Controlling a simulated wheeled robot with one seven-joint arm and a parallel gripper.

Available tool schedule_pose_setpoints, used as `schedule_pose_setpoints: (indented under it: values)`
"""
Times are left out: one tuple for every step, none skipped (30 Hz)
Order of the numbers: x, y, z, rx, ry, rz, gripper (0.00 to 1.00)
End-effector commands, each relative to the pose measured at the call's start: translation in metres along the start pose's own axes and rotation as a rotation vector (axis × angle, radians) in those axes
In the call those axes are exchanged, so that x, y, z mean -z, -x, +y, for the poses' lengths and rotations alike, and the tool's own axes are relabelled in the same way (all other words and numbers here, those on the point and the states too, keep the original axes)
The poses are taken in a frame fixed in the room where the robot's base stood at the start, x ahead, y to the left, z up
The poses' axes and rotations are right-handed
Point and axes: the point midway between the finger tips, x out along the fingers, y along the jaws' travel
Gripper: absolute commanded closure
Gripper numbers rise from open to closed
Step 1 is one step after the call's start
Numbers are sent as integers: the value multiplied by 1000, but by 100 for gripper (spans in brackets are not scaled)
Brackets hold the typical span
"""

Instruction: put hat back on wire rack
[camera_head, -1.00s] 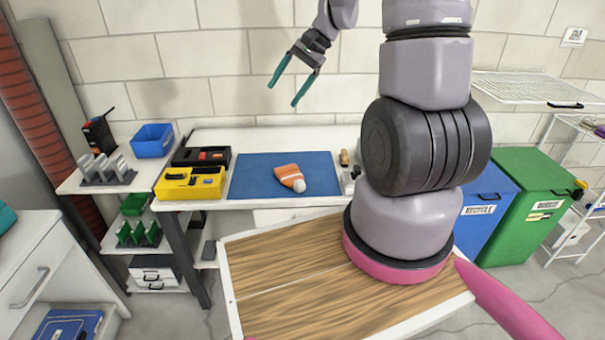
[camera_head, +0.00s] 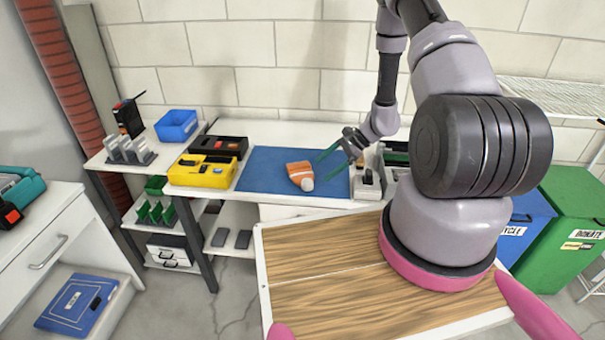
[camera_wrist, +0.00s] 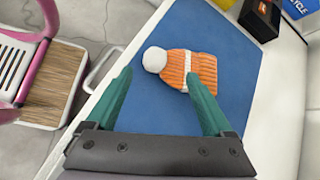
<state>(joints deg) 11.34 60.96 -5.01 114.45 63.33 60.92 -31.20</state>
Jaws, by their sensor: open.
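The hat (camera_head: 300,174) is an orange knit beanie with a white stripe and a white pom-pom. It lies flat on the blue mat (camera_head: 262,184) on the workbench. In the wrist view the hat (camera_wrist: 188,72) lies ahead of and between my fingertips, its pom-pom toward the left finger. My gripper (camera_head: 330,171) is open and empty, just right of the hat in the head view. In the wrist view my gripper (camera_wrist: 163,88) shows two green fingers spread wide, apart from the hat. The wire rack (camera_head: 560,95) is at the upper right, partly cut off and partly behind my arm.
A yellow toolbox (camera_head: 207,171) and a black case (camera_head: 220,145) stand left of the mat, with a blue bin (camera_head: 177,125) farther left. Blue and green (camera_head: 572,215) bins stand at right. The mat around the hat is clear.

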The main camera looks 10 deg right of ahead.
Motion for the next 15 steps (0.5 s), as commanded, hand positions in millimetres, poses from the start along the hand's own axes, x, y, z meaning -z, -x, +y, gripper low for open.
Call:
schedule_pose_setpoints:
  values:
    - [0, -8, 1, -1, -1, 0, 14]
    - [0, -11, 0, -1, -1, 0, 14]
    - [0, -14, 0, -1, 0, 0, 14]
    - [0, -16, 0, 0, -1, 0, 14]
    - [0, -18, 0, 0, -1, 0, 14]
    - [0, -20, 0, 0, -1, 0, 14]
    - [0, -23, 1, -1, -1, -1, 14]
    - [0, -26, 2, -1, -1, -1, 14]
    - [0, -31, 3, -2, -1, -1, 14]
    - [0, -35, 4, -2, -1, -1, 14]
    - [1, -40, 6, -3, -1, -2, 14]
    - [1, -47, 8, -3, -2, -1, 14]
    - [1, -52, 9, -3, 0, -1, 14]
    - [1, -56, 8, -3, 1, -1, 14]
    - [1, -61, 8, -2, 0, -1, 14]
